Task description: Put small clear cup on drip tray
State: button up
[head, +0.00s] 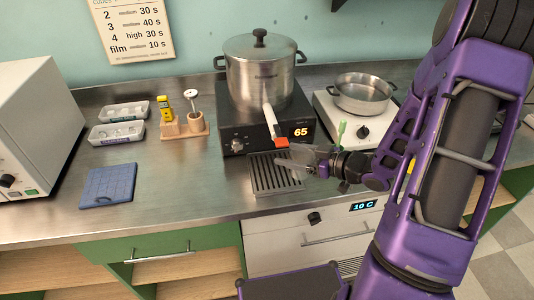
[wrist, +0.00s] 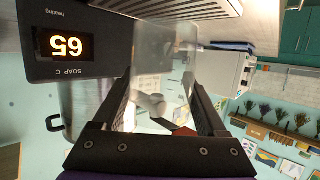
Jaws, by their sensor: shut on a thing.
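The small clear cup (wrist: 165,62) is between the two dark fingers of my gripper (wrist: 168,100) in the wrist view. It is see-through, and the heater shows behind it. In the head view my gripper (head: 312,163) is shut on the faint, glassy cup (head: 291,154), over the right part of the drip tray. The drip tray (head: 262,180) is a dark slatted grate in front of the heater; its slats also show at the top of the wrist view (wrist: 205,7). I cannot tell whether the cup touches it.
A large lidded pot (head: 260,82) stands on the black heater (head: 238,128) reading 65. A pale bar with a red end (head: 275,140) reaches out just above the tray. A hotplate (head: 352,128) with a pan is behind my gripper.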

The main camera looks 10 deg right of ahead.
jog(key=w+a, duration=0.5)
jog(key=shift+w+a, duration=0.15)
jog(key=shift+w, duration=0.05)
jog(key=shift+w+a+f, duration=0.1)
jog(key=shift+w+f, duration=0.05)
jog(key=shift+f, duration=0.75)
jog(key=shift+w+a+f, duration=0.1)
jog(key=shift+f, duration=0.75)
jog(key=shift+f+b, duration=0.1)
jog(key=shift+b, duration=0.25)
jog(key=shift+f, duration=0.15)
jog(key=o, duration=1.2)
jog(key=shift+o, duration=0.2)
jog(key=shift+r, duration=0.2)
